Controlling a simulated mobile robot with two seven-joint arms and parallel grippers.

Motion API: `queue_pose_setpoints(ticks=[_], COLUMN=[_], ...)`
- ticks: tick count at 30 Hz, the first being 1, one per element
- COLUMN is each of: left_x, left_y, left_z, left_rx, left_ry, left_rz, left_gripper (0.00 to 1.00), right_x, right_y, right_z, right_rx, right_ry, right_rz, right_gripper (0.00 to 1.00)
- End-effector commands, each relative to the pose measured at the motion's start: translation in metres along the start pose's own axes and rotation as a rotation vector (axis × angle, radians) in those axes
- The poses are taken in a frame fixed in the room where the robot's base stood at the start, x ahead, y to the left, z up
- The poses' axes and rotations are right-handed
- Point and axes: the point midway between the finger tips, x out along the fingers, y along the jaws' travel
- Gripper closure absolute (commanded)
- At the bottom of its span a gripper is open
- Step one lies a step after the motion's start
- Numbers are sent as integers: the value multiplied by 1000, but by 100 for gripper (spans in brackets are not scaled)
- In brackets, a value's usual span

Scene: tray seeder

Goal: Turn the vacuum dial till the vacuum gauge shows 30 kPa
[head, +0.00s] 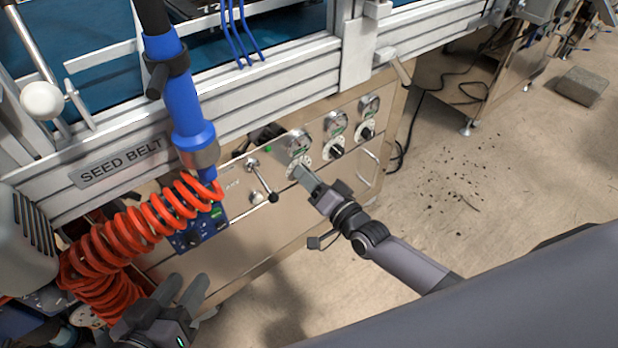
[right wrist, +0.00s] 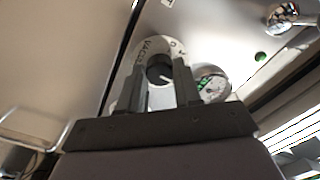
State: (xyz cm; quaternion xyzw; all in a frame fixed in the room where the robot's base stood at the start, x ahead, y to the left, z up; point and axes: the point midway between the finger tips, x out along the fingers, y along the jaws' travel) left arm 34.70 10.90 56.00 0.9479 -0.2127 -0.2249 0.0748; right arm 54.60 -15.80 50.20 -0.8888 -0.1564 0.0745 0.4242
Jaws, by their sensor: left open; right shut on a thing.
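The vacuum dial is a black knob (right wrist: 160,72) on a pale round plate marked "VAC..." (right wrist: 138,62) in the right wrist view. My right gripper (right wrist: 168,80) is shut on this knob, one finger on each side; a white line shows on the knob. In the head view the right gripper (head: 304,174) reaches the panel and hides most of the dial. A round gauge (right wrist: 213,88) with a green patch sits beside the dial; it also shows in the head view (head: 294,142). Its reading is too small to tell. My left gripper (head: 190,288) is open and empty at lower left.
Two more gauge and knob pairs (head: 335,122) (head: 370,106) sit to the right on the steel panel. A black-tipped lever (head: 262,181) is just left of the dial. An orange coiled hose (head: 135,226) hangs near my left gripper. The floor at right is mostly open.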

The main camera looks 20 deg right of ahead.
Motion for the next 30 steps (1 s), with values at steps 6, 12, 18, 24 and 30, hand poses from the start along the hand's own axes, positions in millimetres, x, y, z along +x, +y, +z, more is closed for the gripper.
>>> queue_pose_setpoints(ticks=[6, 12, 18, 24, 30], left_x=[0, 0, 0, 0, -4], left_y=[0, 0, 1, 1, 0], left_z=[0, 0, -1, -1, -9], left_rx=[0, 0, 1, 2, 24], left_ry=[0, 1, 1, 2, 5], left_rz=[1, 2, 2, 2, -13], left_gripper=[57, 57, 57, 57, 57], right_x=[-1, -1, -1, -1, -20], right_y=[0, 1, 0, 0, 0], right_z=[1, 1, 1, 0, 0], right_rx=[10, 8, 8, 7, 7], right_ry=[-1, -2, -1, -1, -3], right_rz=[1, 1, 1, 1, 4], right_gripper=[97, 97, 41, 41, 41])
